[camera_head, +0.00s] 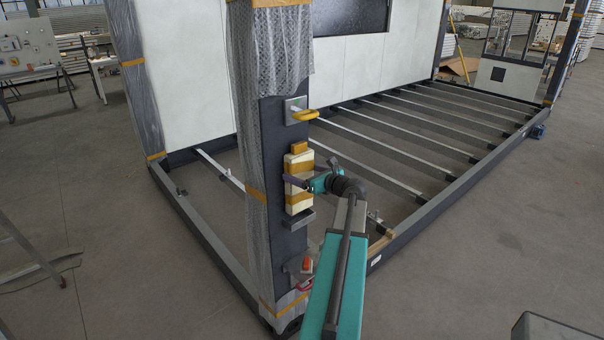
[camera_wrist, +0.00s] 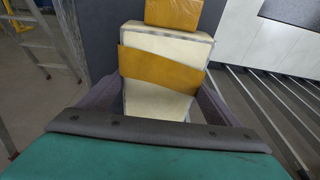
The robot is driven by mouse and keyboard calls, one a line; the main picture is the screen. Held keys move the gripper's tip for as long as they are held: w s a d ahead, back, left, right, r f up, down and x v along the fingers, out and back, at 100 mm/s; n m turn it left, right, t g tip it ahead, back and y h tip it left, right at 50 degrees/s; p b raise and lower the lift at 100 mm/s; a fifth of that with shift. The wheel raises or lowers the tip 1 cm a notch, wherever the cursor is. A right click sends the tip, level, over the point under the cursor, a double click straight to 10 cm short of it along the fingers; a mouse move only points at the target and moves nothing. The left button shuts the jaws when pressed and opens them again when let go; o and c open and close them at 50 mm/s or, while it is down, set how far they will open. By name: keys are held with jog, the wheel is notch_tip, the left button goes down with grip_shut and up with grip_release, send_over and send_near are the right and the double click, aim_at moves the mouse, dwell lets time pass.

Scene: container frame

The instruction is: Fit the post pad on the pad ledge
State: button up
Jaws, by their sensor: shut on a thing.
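The post pad (camera_head: 299,200) is a cream block with ochre bands, upright against the dark face of the wrapped post. My gripper (camera_head: 300,180) is shut on it from the front, with a dark finger on each side. In the wrist view the pad (camera_wrist: 158,102) sits between the fingers, and its lower end is hidden by my gripper's body. The pad ledge (camera_head: 299,223) is a grey shelf on the post just below the pad's lower end. I cannot tell whether the pad touches the ledge or the post.
An ochre block (camera_wrist: 174,13) is directly above the pad. A plate with a yellow handle (camera_head: 306,114) is higher on the post. A lower bracket with a red part (camera_head: 304,283) is below the ledge. Steel floor beams (camera_head: 400,145) lie behind the post.

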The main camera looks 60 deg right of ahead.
jog(key=shift+f+b, duration=0.8)
jog(key=shift+f, duration=0.45)
jog(key=shift+s+f+b, duration=0.1)
jog(key=shift+f+b, duration=0.75)
jog(key=shift+f, duration=1)
dwell(0.6)
jog(key=o, duration=1)
jog(key=b+v, duration=0.3)
jog(key=v, duration=1)
jog(key=shift+s+a+r, duration=0.1)
jog(key=shift+s+r, duration=0.1)
jog(key=shift+s, duration=0.15)
